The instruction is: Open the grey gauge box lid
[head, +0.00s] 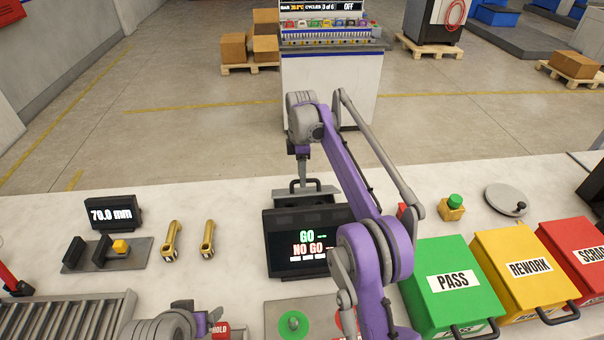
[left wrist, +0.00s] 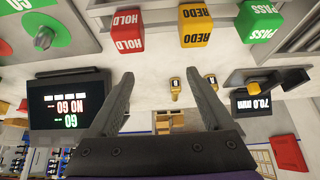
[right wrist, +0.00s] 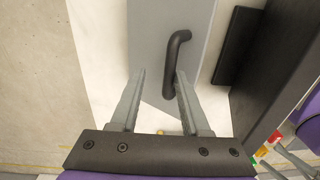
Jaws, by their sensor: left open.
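The grey gauge box (head: 322,189) stands behind the black GO / NO GO display, which hides much of it in the head view. Its flat grey lid (right wrist: 150,50) with a dark bar handle (right wrist: 178,62) fills the middle of the right wrist view. The lid looks shut. My right gripper (right wrist: 160,72) is open over the box, its fingers apart. The handle's near end shows between the fingertips, closer to the right finger; I cannot tell whether they touch. My left gripper (left wrist: 158,78) is open and empty, low at the front left in the head view.
The GO / NO GO display (head: 306,243) stands close in front of the box. Two brass gauges (head: 171,240) and a 70.0 mm readout (head: 111,214) are to the left. Green PASS (head: 447,262), yellow REWORK and red SCRAP bins stand at right. A roller conveyor is at front left.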

